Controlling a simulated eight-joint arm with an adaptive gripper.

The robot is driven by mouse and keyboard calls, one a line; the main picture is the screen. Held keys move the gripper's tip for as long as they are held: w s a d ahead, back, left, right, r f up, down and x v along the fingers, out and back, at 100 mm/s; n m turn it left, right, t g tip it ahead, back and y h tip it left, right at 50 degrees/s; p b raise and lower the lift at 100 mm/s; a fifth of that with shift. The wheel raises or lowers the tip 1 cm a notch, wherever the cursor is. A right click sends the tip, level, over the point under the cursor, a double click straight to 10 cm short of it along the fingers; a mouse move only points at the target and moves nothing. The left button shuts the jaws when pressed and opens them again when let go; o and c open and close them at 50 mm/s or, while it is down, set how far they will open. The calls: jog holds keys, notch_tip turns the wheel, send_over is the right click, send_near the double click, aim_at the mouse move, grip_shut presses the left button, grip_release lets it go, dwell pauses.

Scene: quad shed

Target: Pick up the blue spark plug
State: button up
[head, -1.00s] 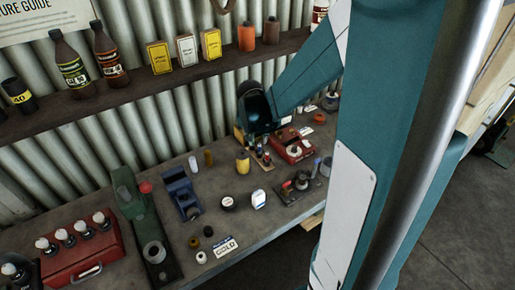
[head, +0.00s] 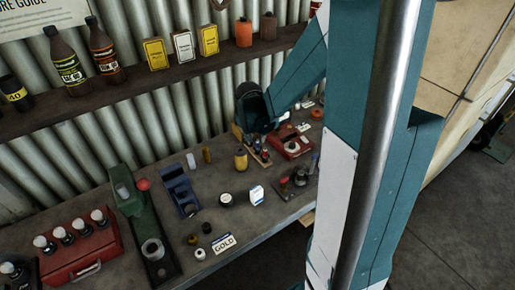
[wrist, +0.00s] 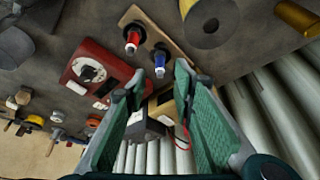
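The blue spark plug (wrist: 160,58) stands in a wooden strip (wrist: 182,50), seen in the wrist view. A red spark plug (wrist: 132,38) stands to its left in the same strip. My gripper (wrist: 158,80) is open and empty, its green-padded fingers spread apart. The blue plug shows just beyond the fingertips, roughly between them; I cannot tell the exact gap. In the head view the wooden strip and small plugs (head: 258,147) are at the back of the bench, below my dark wrist, and the fingers are mostly hidden.
A red box (wrist: 92,72) with a round dial is beside the strip. A dark box with a tan face (wrist: 155,115) lies between the fingers' lower parts in the wrist view. A yellow roll (wrist: 210,18) is close by. The corrugated wall (head: 215,110) stands behind the bench.

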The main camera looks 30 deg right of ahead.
aim_at(257, 141)
jog(key=shift+w+d+f, duration=0.1)
jog(key=shift+f, duration=0.05)
jog(key=shift+x, duration=2.45)
grip_shut()
